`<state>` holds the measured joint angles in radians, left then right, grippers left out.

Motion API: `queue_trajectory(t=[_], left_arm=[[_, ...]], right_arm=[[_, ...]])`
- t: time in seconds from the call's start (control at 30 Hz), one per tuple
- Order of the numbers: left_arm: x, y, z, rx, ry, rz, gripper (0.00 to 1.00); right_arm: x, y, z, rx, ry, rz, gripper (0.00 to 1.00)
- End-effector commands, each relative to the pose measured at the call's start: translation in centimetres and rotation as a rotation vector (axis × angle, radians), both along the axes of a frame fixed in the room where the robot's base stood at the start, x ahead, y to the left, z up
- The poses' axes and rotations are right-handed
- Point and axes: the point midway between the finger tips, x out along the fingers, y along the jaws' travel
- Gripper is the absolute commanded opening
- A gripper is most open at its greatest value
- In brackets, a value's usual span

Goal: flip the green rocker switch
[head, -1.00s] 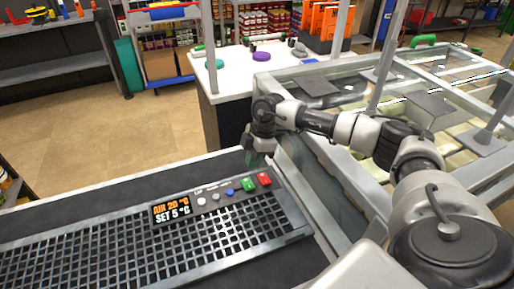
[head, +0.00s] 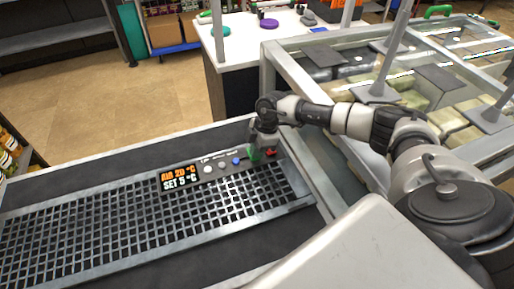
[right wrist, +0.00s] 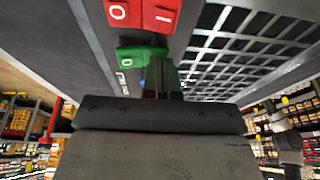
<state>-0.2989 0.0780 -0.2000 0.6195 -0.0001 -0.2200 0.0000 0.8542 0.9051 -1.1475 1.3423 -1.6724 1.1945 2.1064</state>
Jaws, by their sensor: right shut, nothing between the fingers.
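The green rocker switch (head: 253,156) sits on the control strip between a blue button and a red switch, partly covered by my right gripper in the head view. In the right wrist view the green switch (right wrist: 138,56) shows its "O" mark; its other end is hidden behind the fingers. My right gripper (head: 258,147) points down at the switch. Its closed greenish fingertips (right wrist: 164,70) hold nothing and overlap the switch's edge in the right wrist view. I cannot tell whether they touch it. My left gripper is not in view.
The red switch (right wrist: 143,14) is close beside the green one. A blue button (head: 236,161), grey buttons and a lit display (head: 180,178) lie to the left. A metal grille (head: 130,225) lies in front; a glass-topped freezer case (head: 335,160) stands right.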

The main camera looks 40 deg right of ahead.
Motion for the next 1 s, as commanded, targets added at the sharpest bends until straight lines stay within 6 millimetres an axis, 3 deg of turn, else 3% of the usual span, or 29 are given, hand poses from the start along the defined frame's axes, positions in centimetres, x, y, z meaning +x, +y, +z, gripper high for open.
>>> queue_trajectory(t=[1.0], left_arm=[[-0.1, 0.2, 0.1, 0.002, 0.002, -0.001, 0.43]], right_arm=[[1.4, -0.4, 0.7, 0.000, 0.001, 0.000, 0.00]])
